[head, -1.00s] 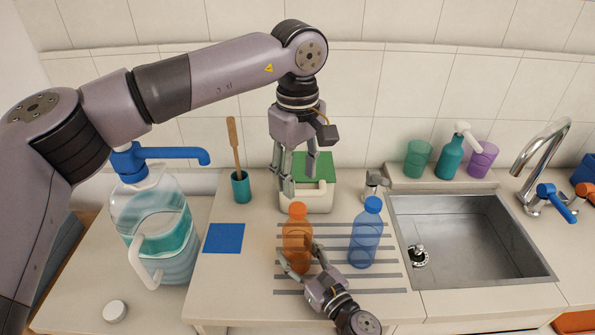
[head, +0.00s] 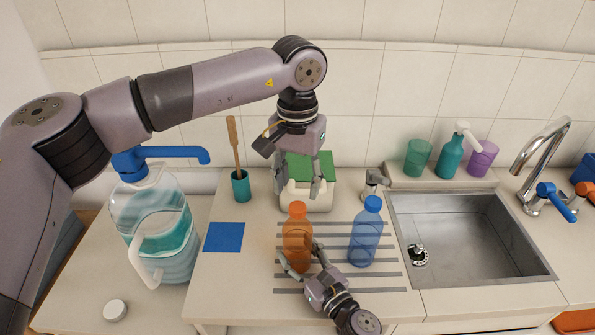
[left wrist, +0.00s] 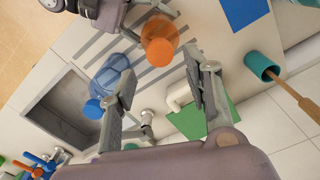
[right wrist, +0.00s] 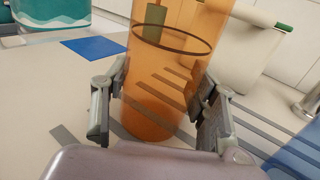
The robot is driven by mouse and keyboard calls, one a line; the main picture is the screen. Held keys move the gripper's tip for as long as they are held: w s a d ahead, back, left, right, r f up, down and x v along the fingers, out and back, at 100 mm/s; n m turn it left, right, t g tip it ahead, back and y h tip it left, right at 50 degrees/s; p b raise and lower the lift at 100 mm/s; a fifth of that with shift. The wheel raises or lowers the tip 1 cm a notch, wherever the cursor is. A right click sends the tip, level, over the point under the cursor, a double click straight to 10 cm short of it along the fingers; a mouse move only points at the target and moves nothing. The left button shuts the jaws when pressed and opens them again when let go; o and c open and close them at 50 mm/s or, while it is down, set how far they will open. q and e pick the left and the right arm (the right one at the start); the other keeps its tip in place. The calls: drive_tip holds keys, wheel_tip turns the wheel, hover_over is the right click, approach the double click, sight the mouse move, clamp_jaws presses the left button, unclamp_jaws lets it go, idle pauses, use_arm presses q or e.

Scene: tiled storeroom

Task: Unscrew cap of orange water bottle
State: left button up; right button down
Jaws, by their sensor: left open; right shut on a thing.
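The orange water bottle (head: 297,240) stands upright on the striped drain area of the counter. Its orange cap (head: 297,209) is on top; the cap also shows in the left wrist view (left wrist: 159,50). My right gripper (head: 302,262) is shut around the lower body of the bottle, and the right wrist view shows its fingers on both sides of the orange body (right wrist: 160,95). My left gripper (head: 303,190) points down above and slightly behind the cap, open and empty. In the left wrist view its fingers (left wrist: 160,90) are apart, with the cap beyond them.
A blue bottle (head: 366,235) stands close to the right of the orange one. Behind is a white container with a green top (head: 310,167). A teal cup with a brush (head: 241,187) and a blue square (head: 224,238) lie left. The sink (head: 470,240) is at right.

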sight(297, 206)
use_arm(q)
wheel_tip(297, 206, down, 6)
drive_tip(key=shift+r, duration=0.1)
idle(0.4)
